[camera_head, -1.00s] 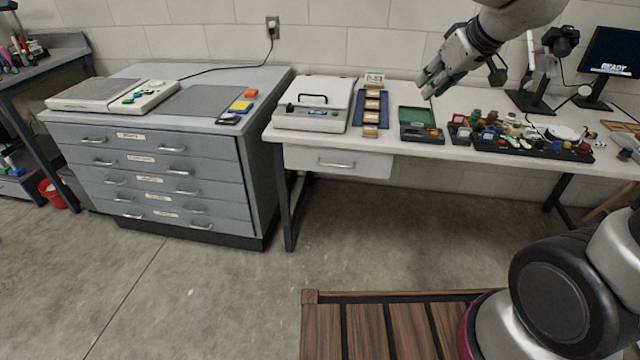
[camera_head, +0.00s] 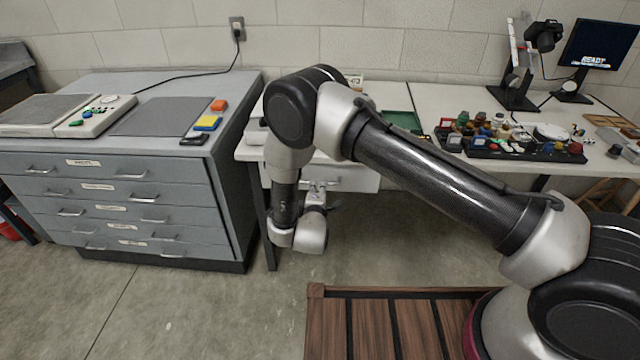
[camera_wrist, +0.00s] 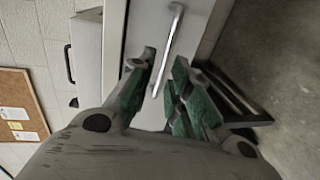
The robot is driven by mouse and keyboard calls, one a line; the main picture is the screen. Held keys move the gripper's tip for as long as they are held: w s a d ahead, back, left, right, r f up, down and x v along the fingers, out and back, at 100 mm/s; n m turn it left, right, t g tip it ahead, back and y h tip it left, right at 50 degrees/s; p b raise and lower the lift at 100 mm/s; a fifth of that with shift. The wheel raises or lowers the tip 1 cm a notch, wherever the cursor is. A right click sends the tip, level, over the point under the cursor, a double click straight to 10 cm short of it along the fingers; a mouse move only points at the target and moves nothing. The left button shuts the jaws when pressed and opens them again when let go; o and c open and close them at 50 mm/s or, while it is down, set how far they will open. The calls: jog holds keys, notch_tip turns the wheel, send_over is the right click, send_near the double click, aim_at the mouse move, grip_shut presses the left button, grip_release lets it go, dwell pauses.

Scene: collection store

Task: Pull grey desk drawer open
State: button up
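The desk drawer (camera_head: 357,181), pale grey, hangs under the left end of the white desk and looks shut. My arm hides part of its front in the head view. In the wrist view the drawer front (camera_wrist: 146,25) fills the upper middle, with its silver bar handle (camera_wrist: 174,36) running at a slant. My gripper (camera_wrist: 163,68) is open, with its green-padded fingers pointing at the drawer front. The lower part of the handle lies between the two fingers, with gaps visible on both sides. The head view does not show the fingertips clearly.
A grey cabinet (camera_head: 113,203) with several drawers stands left of the desk, close to my wrist. A desk leg (camera_head: 263,225) stands between them. Several small items and a black tray (camera_head: 482,152) are on the desk. The floor before the drawer is clear.

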jog(key=x, duration=0.7)
jog(key=shift+f, duration=0.4)
grip_shut()
